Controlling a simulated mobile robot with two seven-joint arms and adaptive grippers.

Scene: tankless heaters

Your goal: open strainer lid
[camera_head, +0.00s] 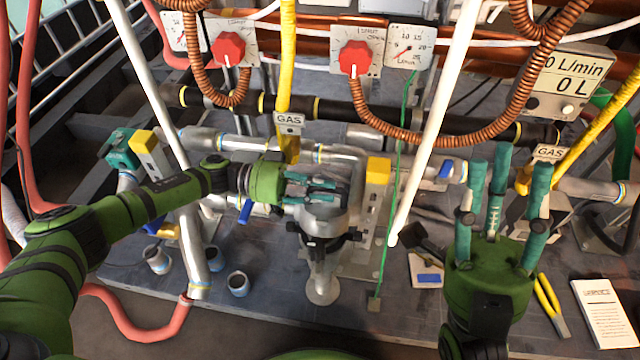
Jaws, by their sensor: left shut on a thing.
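The strainer (325,222) is a grey metal housing in the middle of the head view, set in the pipework above the deck. A black clamp-like fitting is around its lower part. My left gripper (322,188) reaches in from the left and is shut on the strainer lid at the top of the housing. The teal fingers and green palm cover most of the lid, so its exact seating cannot be told. My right gripper (508,172) is at the lower right, apart from the strainer, with its fingers spread upward, open and empty.
Red knobs (228,49) and coiled copper tubes hang above the strainer. A white vertical pipe (435,120) stands between the strainer and my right gripper. Loose pipe pieces (238,284) lie at left. Yellow-handled pliers (552,303) and a white booklet (604,312) lie at right.

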